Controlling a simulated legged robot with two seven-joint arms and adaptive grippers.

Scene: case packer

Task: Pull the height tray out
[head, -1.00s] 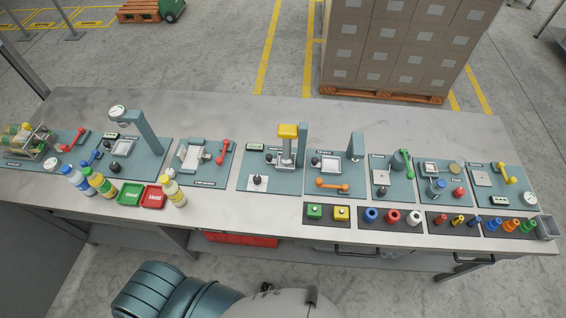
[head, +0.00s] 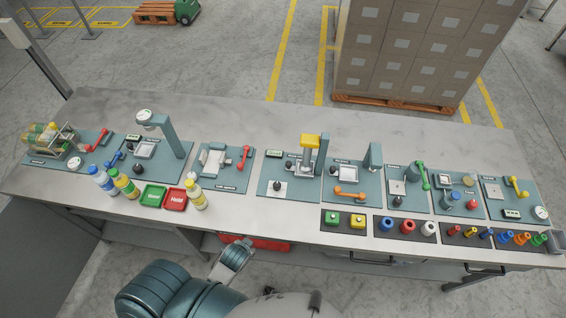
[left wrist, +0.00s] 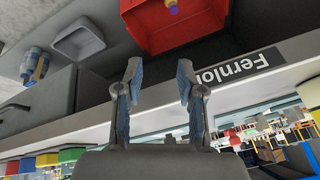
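A row of teal stations stands on the grey bench (head: 110,212). Their labels are too small to read, so I cannot tell which part is the height tray. Small square plates show on the gauge-topped column station (head: 146,150) and on the station (head: 344,172) with the orange handle. My left gripper (head: 238,250) is low by the bench's front edge, apart from all the stations. In the left wrist view its two fingers (left wrist: 158,80) are spread with nothing between them. My right gripper is not in view.
A red bin (left wrist: 180,22) and a grey bin (left wrist: 78,40) show in the left wrist view. Bottles (head: 124,184), green (head: 153,196) and red (head: 175,200) trays and colored parts (head: 387,225) line the bench front. The bench's back strip is clear.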

